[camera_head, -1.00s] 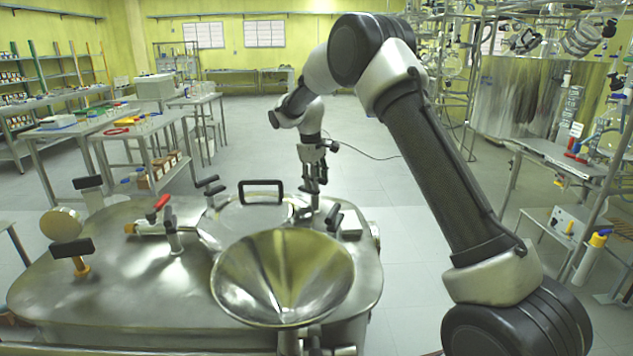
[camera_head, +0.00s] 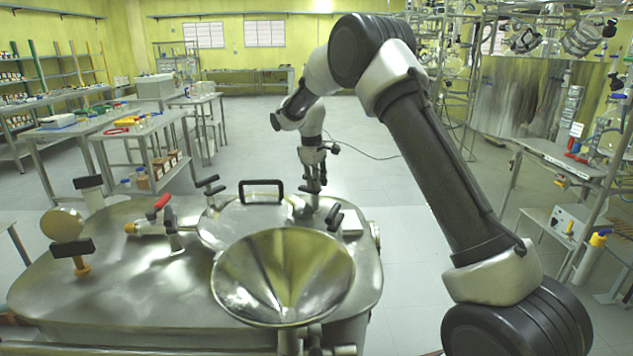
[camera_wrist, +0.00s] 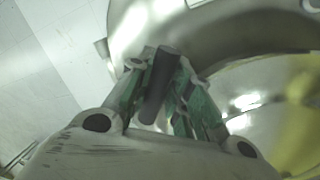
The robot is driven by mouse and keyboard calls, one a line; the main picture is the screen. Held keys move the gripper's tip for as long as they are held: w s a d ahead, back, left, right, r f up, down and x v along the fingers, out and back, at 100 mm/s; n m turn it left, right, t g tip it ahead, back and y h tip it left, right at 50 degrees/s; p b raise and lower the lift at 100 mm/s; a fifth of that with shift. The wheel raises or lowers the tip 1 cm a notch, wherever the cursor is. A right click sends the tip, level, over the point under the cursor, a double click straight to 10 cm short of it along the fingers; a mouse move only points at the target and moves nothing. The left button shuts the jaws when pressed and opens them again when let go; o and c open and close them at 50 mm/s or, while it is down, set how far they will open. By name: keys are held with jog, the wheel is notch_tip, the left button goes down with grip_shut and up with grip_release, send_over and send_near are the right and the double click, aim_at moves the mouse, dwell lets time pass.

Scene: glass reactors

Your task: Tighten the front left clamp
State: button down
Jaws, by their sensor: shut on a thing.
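My gripper (camera_head: 314,184) reaches down at the far right side of the steel vessel's round lid (camera_head: 232,224). In the wrist view its fingers (camera_wrist: 160,88) are closed around a black clamp handle (camera_wrist: 163,66), which stands slanted between them at the lid's rim. In the head view the fingers mostly hide this handle. Another clamp with black handles (camera_head: 334,214) is at the lid's right edge, nearer the camera. A further clamp with black handles (camera_head: 209,186) is at the lid's left edge. How tight the held clamp is cannot be told.
A wide steel funnel (camera_head: 283,278) stands in front of the lid. A black lid handle (camera_head: 261,186) rises left of my gripper. A red-handled valve (camera_head: 161,202) sits further left on the vessel. The floor (camera_head: 400,240) right of the vessel is clear.

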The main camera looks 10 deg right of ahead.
jog(key=n, duration=0.3)
jog(key=shift+w+d+r+n+t+y, duration=0.2)
jog(key=shift+n+t+y, duration=0.1)
jog(key=shift+n, duration=0.1)
jog(key=n, duration=0.3)
jog(key=shift+w+n+y, duration=0.15)
jog(key=shift+n+y, duration=0.15)
jog(key=n, duration=0.2)
jog(key=n+y, duration=0.1)
jog(key=n, duration=0.3)
jog(key=shift+w, duration=0.3)
jog(key=shift+n, duration=0.4)
jog(key=c, duration=1.4)
grip_release()
jog(key=shift+o, duration=0.3)
jog(key=shift+s+a+f, duration=0.1)
